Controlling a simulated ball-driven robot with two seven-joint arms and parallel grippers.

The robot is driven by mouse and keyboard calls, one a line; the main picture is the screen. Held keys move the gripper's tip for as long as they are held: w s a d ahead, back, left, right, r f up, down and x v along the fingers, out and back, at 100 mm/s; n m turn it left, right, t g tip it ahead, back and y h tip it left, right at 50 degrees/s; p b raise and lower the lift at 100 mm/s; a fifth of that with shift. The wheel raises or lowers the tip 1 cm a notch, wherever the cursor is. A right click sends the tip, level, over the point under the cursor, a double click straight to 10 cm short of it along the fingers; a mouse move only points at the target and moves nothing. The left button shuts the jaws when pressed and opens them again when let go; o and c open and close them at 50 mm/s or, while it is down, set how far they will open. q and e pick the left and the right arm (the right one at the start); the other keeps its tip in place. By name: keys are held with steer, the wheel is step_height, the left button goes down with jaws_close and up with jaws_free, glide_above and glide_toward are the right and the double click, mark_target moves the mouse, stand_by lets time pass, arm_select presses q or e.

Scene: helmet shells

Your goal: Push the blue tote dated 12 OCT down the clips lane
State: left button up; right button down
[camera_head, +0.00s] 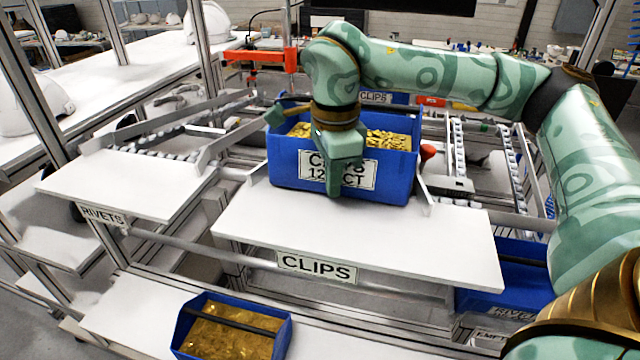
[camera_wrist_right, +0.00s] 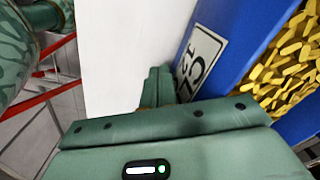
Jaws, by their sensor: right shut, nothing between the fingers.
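The blue tote (camera_head: 400,188), filled with gold clips, stands upright at the back of the white CLIPS shelf (camera_head: 420,235), at the mouth of the lane. Its front label reads CLIPS and 12 OCT, partly covered by my gripper. My right gripper (camera_head: 336,188) is shut and empty, pointing down in front of the tote's labelled wall. In the right wrist view, the shut fingers (camera_wrist_right: 158,86) are close beside the tote's blue wall (camera_wrist_right: 232,50); I cannot tell whether they touch it. My left gripper is not in view.
Another blue tote labelled CLIPS (camera_head: 398,98) is behind. Metal guides flank the lane mouth. The RIVETS shelf (camera_head: 130,185) is at left. A blue tote of gold parts (camera_head: 277,335) is on a lower shelf, and another blue tote (camera_head: 515,260) is at right.

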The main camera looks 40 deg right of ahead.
step_height(320, 180, up, 8)
steer(key=s+a+p, duration=0.2)
steer(key=p, duration=0.3)
steer(key=shift+a, duration=0.15)
stand_by(0.3)
